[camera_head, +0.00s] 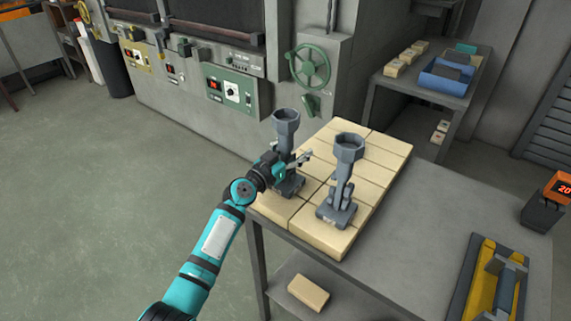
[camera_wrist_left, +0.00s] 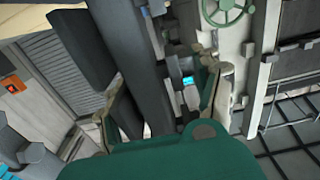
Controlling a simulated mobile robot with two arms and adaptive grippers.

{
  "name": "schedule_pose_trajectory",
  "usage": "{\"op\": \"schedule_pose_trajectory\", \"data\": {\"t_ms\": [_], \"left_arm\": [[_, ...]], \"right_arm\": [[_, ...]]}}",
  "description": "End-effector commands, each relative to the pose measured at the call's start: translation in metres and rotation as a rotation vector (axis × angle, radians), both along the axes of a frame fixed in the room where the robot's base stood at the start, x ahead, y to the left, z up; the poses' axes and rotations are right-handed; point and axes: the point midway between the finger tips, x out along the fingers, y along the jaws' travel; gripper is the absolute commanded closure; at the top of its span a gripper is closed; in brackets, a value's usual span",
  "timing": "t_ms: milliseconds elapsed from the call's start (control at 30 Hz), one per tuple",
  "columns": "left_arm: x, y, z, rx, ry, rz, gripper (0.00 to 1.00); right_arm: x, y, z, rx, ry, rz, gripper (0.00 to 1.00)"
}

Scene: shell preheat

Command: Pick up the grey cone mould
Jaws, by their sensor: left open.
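Two similar dark grey upright moulds stand on the brick-topped table, each with a base, a stem and a hexagonal cup. The left one (camera_head: 286,122) is by my left gripper (camera_head: 301,158), which reaches across its stem just above the base. The right one (camera_head: 348,151) stands apart, nearer the front. In the left wrist view, my left gripper (camera_wrist_left: 166,98) is open, with a dark grey upright piece (camera_wrist_left: 142,85) between its fingers. It looks like the left mould's stem. I cannot tell whether the fingers touch it. My right gripper is not in view.
Pale bricks (camera_head: 385,172) cover the table's left part. A yellow tray (camera_head: 484,282) with a grey tool lies front right, and a box with an orange display (camera_head: 541,207) stands at the right edge. Behind are an oven front and a green handwheel (camera_head: 310,65).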

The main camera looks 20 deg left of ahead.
Motion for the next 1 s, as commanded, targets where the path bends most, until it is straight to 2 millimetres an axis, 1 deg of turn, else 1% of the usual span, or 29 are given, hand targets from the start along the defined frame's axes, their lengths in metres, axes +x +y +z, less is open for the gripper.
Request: {"op": "schedule_pose_trajectory", "data": {"t_ms": [33, 400, 467, 1000], "left_arm": [[0.0000, 0.0002, -0.0001, 0.000, 0.000, 0.000, 0.46], [-0.0003, 0.0001, -0.0005, -0.001, 0.001, 0.000, 0.94], [-0.0003, 0.0000, -0.0006, -0.001, 0.001, 0.000, 1.00], [-0.0003, 0.0002, -0.0010, 0.000, 0.002, 0.000, 1.00]], "right_arm": [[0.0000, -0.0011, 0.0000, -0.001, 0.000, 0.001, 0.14], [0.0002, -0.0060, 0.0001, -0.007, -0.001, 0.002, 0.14], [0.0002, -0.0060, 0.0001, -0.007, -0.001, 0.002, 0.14], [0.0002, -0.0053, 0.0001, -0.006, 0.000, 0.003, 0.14]]}}
